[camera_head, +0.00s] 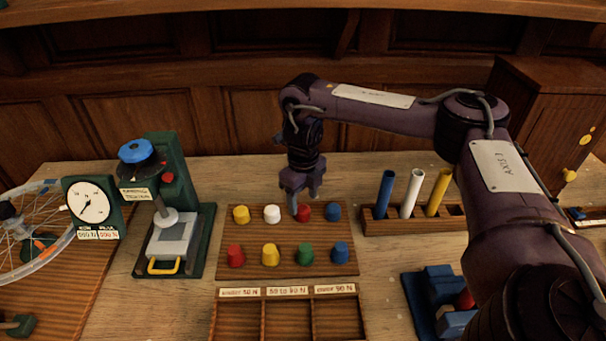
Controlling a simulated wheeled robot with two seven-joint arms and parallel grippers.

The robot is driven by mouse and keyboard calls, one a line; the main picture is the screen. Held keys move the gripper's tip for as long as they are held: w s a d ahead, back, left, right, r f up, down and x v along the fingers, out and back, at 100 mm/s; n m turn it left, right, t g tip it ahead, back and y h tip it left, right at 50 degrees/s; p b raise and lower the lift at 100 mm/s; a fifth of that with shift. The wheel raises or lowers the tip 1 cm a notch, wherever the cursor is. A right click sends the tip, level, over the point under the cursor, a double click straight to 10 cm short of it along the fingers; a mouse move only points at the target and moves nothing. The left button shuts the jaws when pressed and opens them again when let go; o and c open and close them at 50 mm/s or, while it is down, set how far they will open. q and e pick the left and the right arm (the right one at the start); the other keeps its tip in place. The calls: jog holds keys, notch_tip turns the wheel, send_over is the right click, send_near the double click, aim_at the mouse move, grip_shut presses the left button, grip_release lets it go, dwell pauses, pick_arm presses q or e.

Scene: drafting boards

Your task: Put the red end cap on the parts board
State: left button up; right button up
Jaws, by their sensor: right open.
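A wooden board (288,232), which looks like the parts board, holds two rows of coloured end caps. A red end cap (305,213) stands in its back row, between a white cap (272,214) and a blue cap (333,212). Another red cap (236,256) stands at the left of the front row. My right gripper (304,202) points down, open, right at the back-row red cap. One finger overlaps that cap's left edge in the picture; I cannot tell whether they touch. My left gripper is not in view.
A rack (400,224) with blue, white and yellow tubes stands right of the board. A labelled wooden tray (262,315) lies in front. A green press (180,215) and dial gauge (93,207) stand left. A blue fixture (436,290) with a red part is partly behind my arm.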

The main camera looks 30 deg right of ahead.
aim_at(303, 208)
notch_tip(303, 208, up, 9)
jog(key=p, duration=0.2)
jog(key=shift+f, duration=0.2)
dwell(0.4)
